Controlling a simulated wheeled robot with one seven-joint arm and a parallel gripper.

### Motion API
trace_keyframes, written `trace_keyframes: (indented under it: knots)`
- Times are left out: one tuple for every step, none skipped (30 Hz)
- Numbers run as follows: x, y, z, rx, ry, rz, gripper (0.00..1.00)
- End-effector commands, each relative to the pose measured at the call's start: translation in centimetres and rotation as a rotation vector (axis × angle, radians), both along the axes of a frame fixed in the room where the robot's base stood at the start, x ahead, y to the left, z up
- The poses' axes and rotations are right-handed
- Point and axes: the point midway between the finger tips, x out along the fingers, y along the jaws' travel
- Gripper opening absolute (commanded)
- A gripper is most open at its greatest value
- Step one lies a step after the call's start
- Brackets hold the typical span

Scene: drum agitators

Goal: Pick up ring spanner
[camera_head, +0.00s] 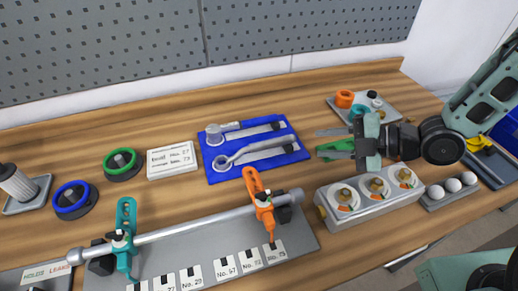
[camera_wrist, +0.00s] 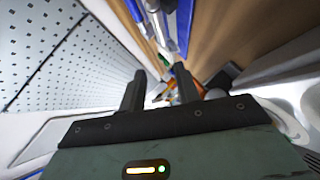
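The ring spanner (camera_head: 258,150) lies on a blue tray (camera_head: 215,175) at the middle of the bench, with its ring end to the left. A second metal tool (camera_head: 240,130) with a round head lies above it on the same tray. The tray and metal tools also show at the top of the wrist view, partly cut off. My gripper (camera_head: 322,144) is to the right of the tray, apart from it, with its fingers pointing left. In the wrist view my gripper (camera_wrist: 160,82) has its two dark fingers spread, with no object held between them.
A grey rail with teal and orange clamps (camera_head: 190,228) runs along the front. A box with round dials (camera_head: 370,205) stands below my gripper. A grey tray with an orange ring (camera_head: 344,98) is behind it. A white label block (camera_head: 172,160) is left of the blue tray.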

Motion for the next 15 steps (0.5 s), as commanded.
trace_keyframes:
  knots:
    - [0.2,0.3,-0.8,-0.002,-0.004,0.002,0.32]
    - [0.2,0.4,-0.9,-0.002,-0.004,0.001,0.32]
    - [0.3,0.6,-1.0,-0.003,-0.003,0.001,0.32]
    - [0.4,0.7,-1.1,-0.002,-0.004,0.001,0.32]
    - [0.4,0.9,-1.1,-0.002,-0.003,0.0,0.32]
    - [0.5,1.1,-1.2,-0.003,-0.002,0.0,0.32]
    - [0.5,1.2,-1.3,-0.004,-0.001,-0.001,0.32]
    - [0.6,1.3,-1.3,-0.003,-0.001,0.0,0.32]
    - [0.6,1.5,-1.4,-0.004,0.0,0.0,0.32]
    - [0.7,1.8,-1.4,-0.004,0.002,0.001,0.32]
    - [0.9,2.5,-1.3,-0.001,0.004,0.003,0.32]
    - [1.1,3.1,-1.5,0.0,0.007,0.004,0.32]
    - [1.3,3.6,-1.8,0.0,0.007,0.004,0.32]
    - [1.5,4.1,-2.0,0.0,0.007,0.003,0.32]
    - [1.8,4.7,-2.2,0.001,0.006,0.003,0.32]
